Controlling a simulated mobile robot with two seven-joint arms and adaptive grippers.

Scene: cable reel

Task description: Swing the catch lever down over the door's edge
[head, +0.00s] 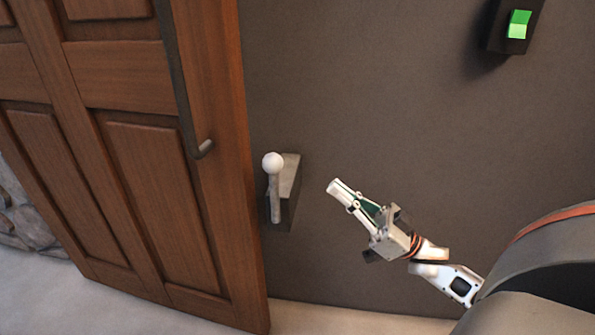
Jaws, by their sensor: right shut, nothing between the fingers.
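The catch lever (274,190) has a white ball knob (273,162) at its upper end. It stands roughly upright on a dark grey block (290,180) on the wall, just right of the door's edge. The brown panelled wooden door (150,180) fills the left of the head view. The lever does not lie across the door's edge (247,180). My right gripper (338,188) is shut and empty. It is to the right of the lever and block, apart from both, with its fingertips pointing up and left. My left gripper is not in view.
A long dark door handle (182,90) runs down the door and bends outward at its lower end. A dark box with a green switch (519,24) is at the upper right of the dark wall (400,90). Stonework (25,215) shows at far left. The pale floor (340,320) looks clear.

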